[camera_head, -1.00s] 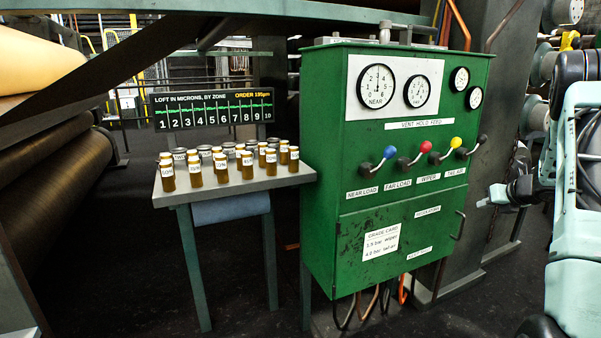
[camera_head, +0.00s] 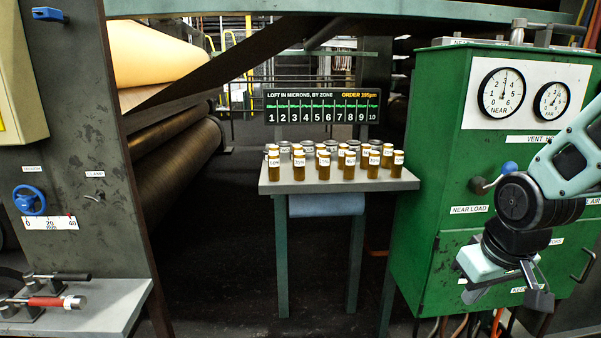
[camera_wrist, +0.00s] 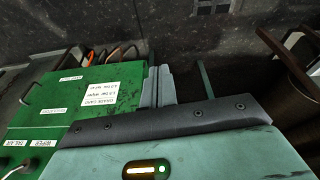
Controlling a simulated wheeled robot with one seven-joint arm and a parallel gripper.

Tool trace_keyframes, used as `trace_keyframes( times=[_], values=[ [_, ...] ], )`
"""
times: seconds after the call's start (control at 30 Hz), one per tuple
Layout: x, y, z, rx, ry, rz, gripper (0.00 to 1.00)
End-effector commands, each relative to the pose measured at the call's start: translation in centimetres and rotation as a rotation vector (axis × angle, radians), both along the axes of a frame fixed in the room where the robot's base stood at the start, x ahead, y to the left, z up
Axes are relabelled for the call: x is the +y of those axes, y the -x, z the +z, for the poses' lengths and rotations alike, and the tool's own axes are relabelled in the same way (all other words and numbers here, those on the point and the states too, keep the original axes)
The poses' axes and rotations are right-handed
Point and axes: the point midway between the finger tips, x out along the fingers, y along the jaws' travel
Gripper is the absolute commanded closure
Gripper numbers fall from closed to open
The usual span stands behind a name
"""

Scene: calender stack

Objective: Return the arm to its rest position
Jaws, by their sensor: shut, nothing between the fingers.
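My arm reaches in from the right in the head view, and my gripper (camera_head: 538,297) hangs low in front of the green cabinet (camera_head: 440,260). In the wrist view, the two grey fingers of my gripper (camera_wrist: 158,88) lie side by side, shut, with nothing between them. The green cabinet front (camera_wrist: 60,100) shows to their left there. I cannot tell from the frames how far the fingers are from the cabinet.
The cabinet carries gauges (camera_head: 501,93) and a blue-knobbed lever (camera_head: 509,168); my arm hides other levers. A small table (camera_head: 280,187) holds several amber bottles. A dark panel with a blue handwheel (camera_head: 30,200) and a shelf (camera_head: 110,300) stand at left. Dark floor lies between.

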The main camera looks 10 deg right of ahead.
Motion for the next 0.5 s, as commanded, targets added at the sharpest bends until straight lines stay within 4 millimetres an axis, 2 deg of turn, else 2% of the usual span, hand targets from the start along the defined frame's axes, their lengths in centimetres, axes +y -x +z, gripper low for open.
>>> trace_keyframes(
  times=[0.03,0.1,0.2,0.3,0.5],
  values=[
    [2.1,2.4,-0.2,0.046,-0.051,-0.067,1.0],
    [6.3,3.1,0.3,0.074,-0.048,0.074,1.0],
    [10.8,5.4,0.7,0.12,-0.045,0.221,1.0],
    [14.3,8.1,1.1,0.163,-0.035,0.351,1.0],
    [19.2,14.1,1.8,0.237,0.003,0.584,1.0]
  ],
)
